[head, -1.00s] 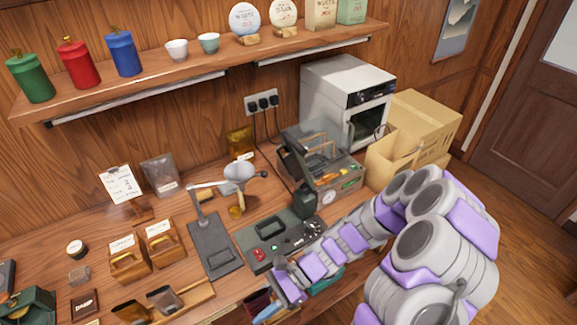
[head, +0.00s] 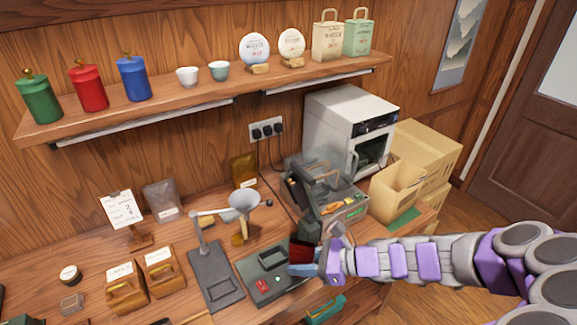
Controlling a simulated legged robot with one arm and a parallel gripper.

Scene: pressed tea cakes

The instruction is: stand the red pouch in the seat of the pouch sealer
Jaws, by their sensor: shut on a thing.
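My gripper (head: 312,268) is at the end of my arm, coming in from the right over the front of the bench. It is shut on the red pouch (head: 300,251), a small dark red piece partly hidden by the fingers. A low dark grey-green device, which looks like the pouch sealer (head: 257,283), lies just left of the gripper. It has a raised dark block with a slot on top and a red button in front. The pouch is at the device's right side; I cannot tell whether it touches it.
A grey stand with a funnel (head: 244,199) is at the left of the device. A machine with a clear raised lid (head: 340,208) stands close behind the gripper. Open cardboard boxes (head: 398,192) are at the right. Wooden holders (head: 161,272) stand at the left.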

